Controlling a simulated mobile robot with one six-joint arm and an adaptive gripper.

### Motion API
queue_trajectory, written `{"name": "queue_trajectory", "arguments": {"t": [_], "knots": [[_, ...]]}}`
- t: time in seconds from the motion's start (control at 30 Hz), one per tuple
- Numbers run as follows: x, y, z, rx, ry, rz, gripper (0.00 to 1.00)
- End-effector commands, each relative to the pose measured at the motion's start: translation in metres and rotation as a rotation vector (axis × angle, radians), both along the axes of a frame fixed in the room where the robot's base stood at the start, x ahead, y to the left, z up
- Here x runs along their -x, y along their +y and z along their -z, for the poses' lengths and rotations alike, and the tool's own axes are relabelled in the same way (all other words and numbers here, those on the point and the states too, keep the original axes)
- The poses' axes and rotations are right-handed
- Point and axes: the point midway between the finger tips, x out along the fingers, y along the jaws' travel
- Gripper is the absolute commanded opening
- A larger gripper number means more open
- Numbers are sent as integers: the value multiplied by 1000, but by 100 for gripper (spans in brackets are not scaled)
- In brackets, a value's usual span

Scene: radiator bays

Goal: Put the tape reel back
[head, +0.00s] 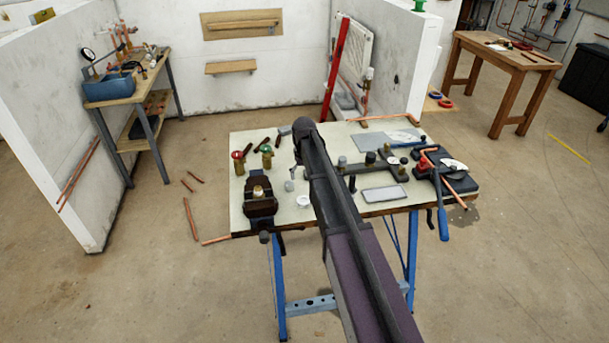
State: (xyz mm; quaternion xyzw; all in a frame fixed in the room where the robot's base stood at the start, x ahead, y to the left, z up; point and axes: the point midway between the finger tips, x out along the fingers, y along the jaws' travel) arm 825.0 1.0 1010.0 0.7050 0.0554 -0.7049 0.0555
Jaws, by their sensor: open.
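A small white ring-shaped reel (304,202), which looks like the tape reel, lies on the pale top of the workbench (251,218), just left of my arm. My dark arm reaches up the middle of the head view and over the bench, with its rounded joint near the bench's far edge. I cannot make out my gripper's fingers; they seem hidden by the arm. No holder for the reel can be made out.
A vise (260,202) is at the bench's left front. Valves, fittings, a grey tray (384,193) and a pipe bender (440,185) crowd the bench. Copper pipes (191,219) lie on the floor at left. A wooden table (505,58) stands back right.

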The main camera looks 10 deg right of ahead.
Motion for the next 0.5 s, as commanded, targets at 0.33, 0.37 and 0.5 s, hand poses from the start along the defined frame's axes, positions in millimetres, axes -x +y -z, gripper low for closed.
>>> {"name": "queue_trajectory", "arguments": {"t": [0.33,0.37,0.5], "knots": [[50,0,0,0,0,21,100],[61,0,0,0,0,26,100],[120,0,0,0,1,56,100]]}}
